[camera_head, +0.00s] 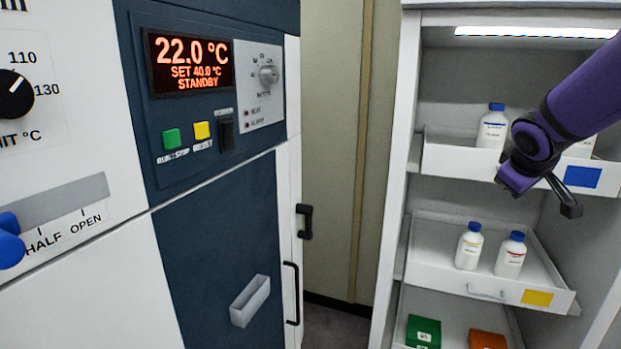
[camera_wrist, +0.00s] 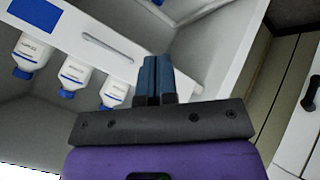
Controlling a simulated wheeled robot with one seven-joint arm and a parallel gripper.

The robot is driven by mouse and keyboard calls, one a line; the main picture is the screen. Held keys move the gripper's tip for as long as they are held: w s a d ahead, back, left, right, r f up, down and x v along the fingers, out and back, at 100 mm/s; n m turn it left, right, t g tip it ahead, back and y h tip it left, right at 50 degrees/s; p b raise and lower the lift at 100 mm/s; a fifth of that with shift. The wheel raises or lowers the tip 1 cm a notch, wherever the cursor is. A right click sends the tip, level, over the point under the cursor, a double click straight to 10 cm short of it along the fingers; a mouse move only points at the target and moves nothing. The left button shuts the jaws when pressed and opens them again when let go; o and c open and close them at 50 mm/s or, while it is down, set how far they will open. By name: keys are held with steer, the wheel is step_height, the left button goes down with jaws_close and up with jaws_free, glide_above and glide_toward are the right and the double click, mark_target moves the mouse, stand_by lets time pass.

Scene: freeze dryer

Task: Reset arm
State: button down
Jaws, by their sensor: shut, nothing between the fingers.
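My purple arm reaches in from the upper right of the head view, in front of the shelf cabinet. My gripper (camera_head: 569,196) hangs at its end, in front of the upper drawer with the blue label, its dark fingers pointing down to the right. In the wrist view my gripper (camera_wrist: 155,68) shows its two blue-grey fingers side by side, shut, with nothing between them.
The shelf cabinet (camera_head: 393,190) holds an upper drawer (camera_head: 458,163) with white bottles and a lower drawer (camera_head: 500,288) with two bottles (camera_head: 469,246). Green (camera_head: 423,331) and orange (camera_head: 487,340) boxes sit below. The dryer panel (camera_head: 190,60) reads 22.0 °C, STANDBY. Free room lies between dryer and cabinet.

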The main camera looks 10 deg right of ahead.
steer(key=s+a+r+m+y, duration=0.1)
steer(key=s+a+y, duration=0.1)
steer(key=s+a, duration=0.7)
steer(key=s+a+r+m+g+y, duration=0.1)
steer(key=s+a+y, duration=0.2)
steer(key=s+a, duration=0.6)
steer(key=shift+a+r, duration=0.35)
steer(key=shift+a, duration=0.9)
